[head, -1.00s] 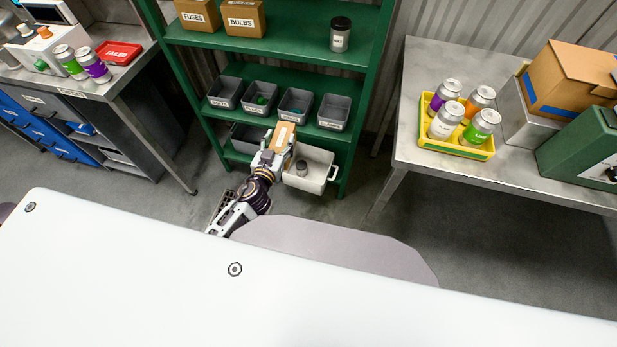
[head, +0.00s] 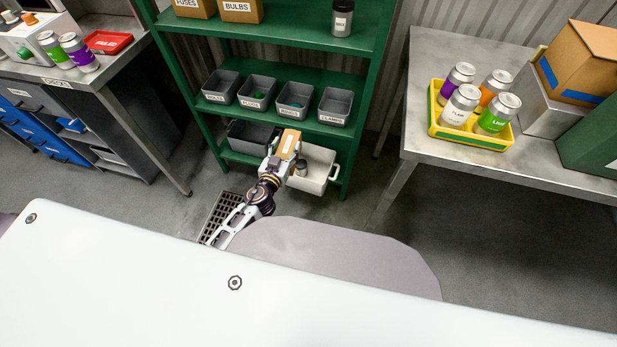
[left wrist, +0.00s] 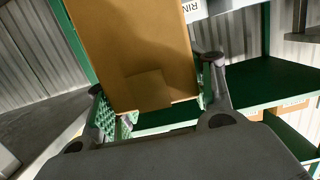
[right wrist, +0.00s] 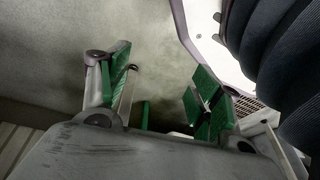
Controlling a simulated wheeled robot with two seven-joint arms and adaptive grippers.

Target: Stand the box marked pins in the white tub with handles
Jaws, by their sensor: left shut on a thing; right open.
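My left gripper (head: 273,165) is shut on a brown cardboard box (head: 289,142) with a pale label. The label is too small to read in the head view. The box is at the left side of the white tub with handles (head: 318,183), on the low shelf; I cannot tell whether it is inside or above the rim. In the left wrist view the box (left wrist: 135,45) sits between both fingers (left wrist: 158,105). My right gripper (right wrist: 160,95) is open and empty in the right wrist view, and is out of the head view.
A small dark-lidded jar (head: 301,167) stands in the tub. A dark grey bin (head: 252,137) stands left of it. Several labelled grey bins (head: 296,101) line the green shelf (head: 280,75) above. A table (head: 455,152) with a yellow tray (head: 470,140) of cans stands to the right.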

